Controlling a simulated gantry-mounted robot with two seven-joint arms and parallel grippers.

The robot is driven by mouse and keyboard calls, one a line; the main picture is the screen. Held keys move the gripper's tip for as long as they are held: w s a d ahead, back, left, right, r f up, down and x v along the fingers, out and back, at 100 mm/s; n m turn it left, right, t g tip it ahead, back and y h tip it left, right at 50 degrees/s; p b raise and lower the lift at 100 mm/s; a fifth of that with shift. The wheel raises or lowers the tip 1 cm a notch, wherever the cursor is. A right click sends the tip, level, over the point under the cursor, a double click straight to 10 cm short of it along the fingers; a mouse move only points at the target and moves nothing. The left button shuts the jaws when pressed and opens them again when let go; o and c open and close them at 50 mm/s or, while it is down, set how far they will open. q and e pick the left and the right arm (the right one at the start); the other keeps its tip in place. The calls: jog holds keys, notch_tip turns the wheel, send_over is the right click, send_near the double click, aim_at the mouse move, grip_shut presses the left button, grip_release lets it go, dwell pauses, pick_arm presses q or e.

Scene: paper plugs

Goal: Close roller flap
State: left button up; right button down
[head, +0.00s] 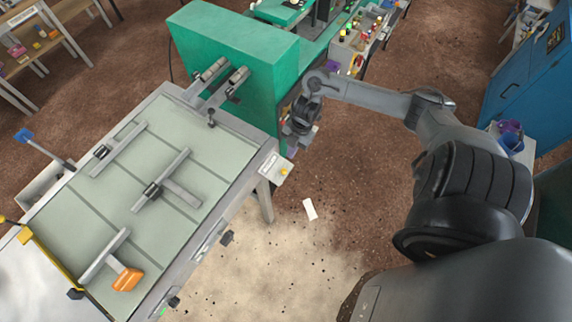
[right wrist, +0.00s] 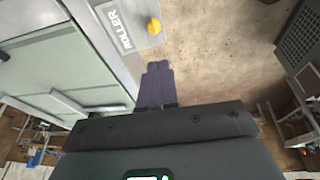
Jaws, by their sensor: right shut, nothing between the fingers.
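The table-like machine (head: 95,215) has a pale green top with grey bars and stands at the left in the head view. A plate marked ROLLER (right wrist: 118,28) with a yellow knob (right wrist: 153,26) sits at its corner; the knob also shows in the head view (head: 284,172). I cannot tell which part is the roller flap or how far it is open. My right gripper (right wrist: 156,68) has purple fingers, shut and empty, just below the ROLLER plate in the right wrist view. In the head view it (head: 292,151) is partly hidden near the green housing (head: 235,50). My left gripper is not in view.
An orange block (head: 128,279) lies on the machine's near end. A white slip (head: 310,209) lies on the floor. Blue cabinet (head: 530,75) stands at the right. The floor between machine and my right arm is mostly clear.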

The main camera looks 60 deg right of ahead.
send_over(284, 172)
jog(key=d, duration=0.1)
jog(key=f, duration=0.8)
jog(key=shift+s+f, duration=0.1)
jog(key=shift+s, duration=0.15)
jog(key=shift+w+d+f, duration=0.1)
jog(key=shift+w+f, duration=0.05)
jog(key=shift+f, duration=0.6)
jog(key=shift+f, duration=0.1)
